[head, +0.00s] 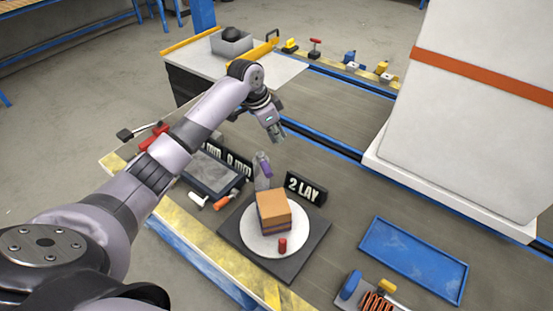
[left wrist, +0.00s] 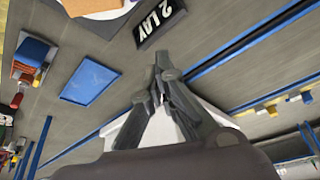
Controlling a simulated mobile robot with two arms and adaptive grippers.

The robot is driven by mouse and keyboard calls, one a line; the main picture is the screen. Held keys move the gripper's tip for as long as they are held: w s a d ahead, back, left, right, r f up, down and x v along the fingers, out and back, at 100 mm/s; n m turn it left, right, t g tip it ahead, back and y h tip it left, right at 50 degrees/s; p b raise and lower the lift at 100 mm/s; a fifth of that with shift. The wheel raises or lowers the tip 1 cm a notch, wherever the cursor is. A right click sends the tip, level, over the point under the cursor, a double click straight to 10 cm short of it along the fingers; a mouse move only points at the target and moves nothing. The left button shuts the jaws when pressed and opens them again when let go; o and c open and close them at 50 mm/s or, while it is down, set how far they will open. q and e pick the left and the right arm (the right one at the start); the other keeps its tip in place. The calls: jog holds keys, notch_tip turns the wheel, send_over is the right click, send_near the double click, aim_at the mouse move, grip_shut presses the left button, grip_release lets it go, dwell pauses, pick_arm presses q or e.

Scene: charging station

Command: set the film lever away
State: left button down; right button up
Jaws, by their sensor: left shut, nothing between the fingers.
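My left gripper (head: 277,132) is shut and empty, in the air behind the "2 LAY" sign (head: 304,188). Its closed fingers (left wrist: 161,62) also show in the left wrist view, with the sign (left wrist: 160,22) beyond them. I cannot tell for sure which part is the film lever. A small grey and purple upright thing (head: 263,168) stands at the back of the turntable (head: 252,238), apart from the gripper. An orange-brown box (head: 273,207) and a small red cylinder (head: 282,245) are on the turntable. My right gripper is not in view.
A blue tray (head: 413,262) lies at the right front. A large white block with an orange band (head: 485,75) stands at the right. Small levers and blocks (head: 315,48) line the back edge. A grey tray (head: 209,170) sits left of the turntable.

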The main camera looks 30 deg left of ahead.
aim_at(265, 167)
pick_arm(q)
jog(key=x, duration=1.1)
jog(key=s+a+p, duration=0.1)
jog(key=s+a, duration=0.1)
jog(key=s, duration=0.1)
jog(key=shift+s+a, duration=0.1)
jog(key=shift+a, duration=0.25)
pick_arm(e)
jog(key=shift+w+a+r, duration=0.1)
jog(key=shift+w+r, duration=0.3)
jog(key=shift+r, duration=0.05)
